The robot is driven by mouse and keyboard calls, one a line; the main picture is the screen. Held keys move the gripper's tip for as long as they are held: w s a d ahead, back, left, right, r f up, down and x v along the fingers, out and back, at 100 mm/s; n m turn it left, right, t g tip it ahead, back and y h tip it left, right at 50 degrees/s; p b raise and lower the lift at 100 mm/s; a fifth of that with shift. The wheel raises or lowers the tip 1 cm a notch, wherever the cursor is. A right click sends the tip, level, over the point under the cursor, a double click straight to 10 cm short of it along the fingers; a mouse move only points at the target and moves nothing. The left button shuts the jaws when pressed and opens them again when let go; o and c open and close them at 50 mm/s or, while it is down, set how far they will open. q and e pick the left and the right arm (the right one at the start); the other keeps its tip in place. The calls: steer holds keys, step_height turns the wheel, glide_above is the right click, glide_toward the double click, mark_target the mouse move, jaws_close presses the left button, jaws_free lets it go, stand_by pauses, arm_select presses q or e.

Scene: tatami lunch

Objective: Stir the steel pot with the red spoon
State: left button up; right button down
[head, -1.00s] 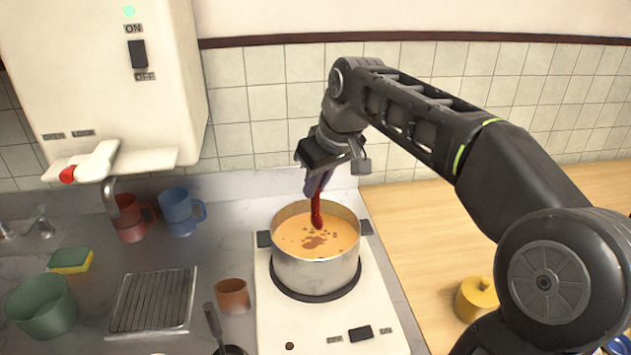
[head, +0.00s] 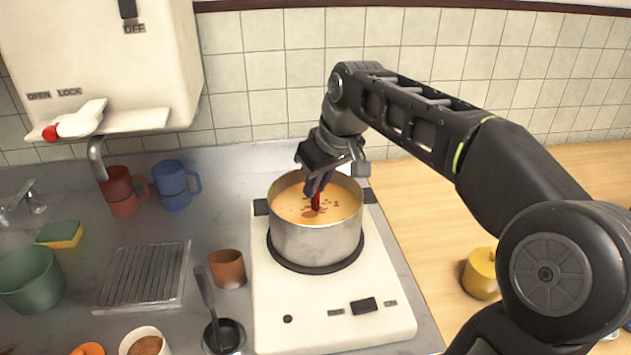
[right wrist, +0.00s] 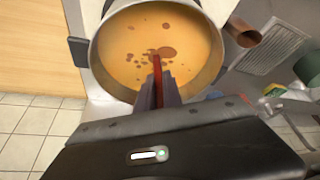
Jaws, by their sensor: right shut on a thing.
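The steel pot (head: 315,241) stands on the burner of the white stove and holds orange soup with darker brown spots. It fills the top of the right wrist view (right wrist: 212,75). My right gripper (head: 320,184) is above the pot, pointing down, shut on the red spoon (head: 315,201). The spoon's lower end is in or at the soup near the middle, and its tip is hidden. In the right wrist view the red spoon (right wrist: 158,80) runs from between the fingers to the soup. My left gripper is not in view.
A brown cup (head: 227,269), a wire rack (head: 145,275) and a dark ladle (head: 207,295) are left of the stove. Red (head: 123,192) and blue (head: 174,187) mugs stand behind. A yellow pot (head: 481,274) is on the wooden counter at right.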

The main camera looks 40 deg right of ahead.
steer(key=shift+f, duration=0.4)
steer(key=shift+w+a, duration=0.1)
steer(key=shift+a, duration=0.05)
